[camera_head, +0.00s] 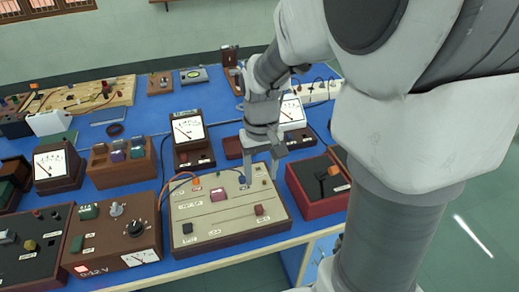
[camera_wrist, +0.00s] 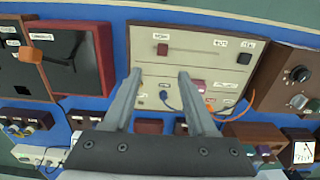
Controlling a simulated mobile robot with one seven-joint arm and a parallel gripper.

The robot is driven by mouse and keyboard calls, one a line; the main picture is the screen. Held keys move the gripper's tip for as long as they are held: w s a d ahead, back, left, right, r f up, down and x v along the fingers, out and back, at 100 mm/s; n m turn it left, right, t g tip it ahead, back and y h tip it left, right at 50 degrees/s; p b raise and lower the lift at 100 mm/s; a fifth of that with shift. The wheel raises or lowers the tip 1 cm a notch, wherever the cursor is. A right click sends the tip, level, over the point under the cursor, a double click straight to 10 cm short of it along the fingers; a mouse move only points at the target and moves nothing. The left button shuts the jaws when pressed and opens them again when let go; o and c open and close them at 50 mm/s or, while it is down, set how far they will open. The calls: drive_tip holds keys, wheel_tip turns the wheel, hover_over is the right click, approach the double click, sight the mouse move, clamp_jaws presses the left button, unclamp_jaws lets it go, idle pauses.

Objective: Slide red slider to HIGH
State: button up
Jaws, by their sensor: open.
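The beige slider panel (camera_head: 225,222) lies on the blue bench. A dark red knob (camera_head: 259,210) sits towards the right end of its front slot; the wrist view shows this knob (camera_wrist: 162,49) at the left of the upper slot. A pink-red knob (camera_head: 218,193) sits on the slot behind; it also shows in the wrist view (camera_wrist: 198,87). A black knob (camera_head: 187,228) is at the front left. The panel's labels are too small to read surely. My gripper (camera_head: 260,182) is open and empty over the panel's back right, apart from the dark red knob.
A red box with an orange-tipped lever (camera_head: 333,172) stands close on the right. A brown supply box with dials (camera_head: 118,240) is on the left. An analogue meter (camera_head: 188,129) and orange and blue cables are behind the panel. The bench's front edge is near.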

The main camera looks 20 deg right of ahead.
wheel_tip(320, 180, up, 5)
drive_tip(key=shift+r+p, duration=0.1)
drive_tip(key=shift+p, duration=0.2)
drive_tip(key=s+a+r+t+p, duration=0.2)
drive_tip(key=s+r+t, duration=0.3)
drive_tip(key=s+r, duration=0.5)
drive_tip(key=shift+s+r+t, duration=0.2)
drive_tip(key=shift+s+t, duration=0.1)
drive_tip(key=shift+s, duration=0.85)
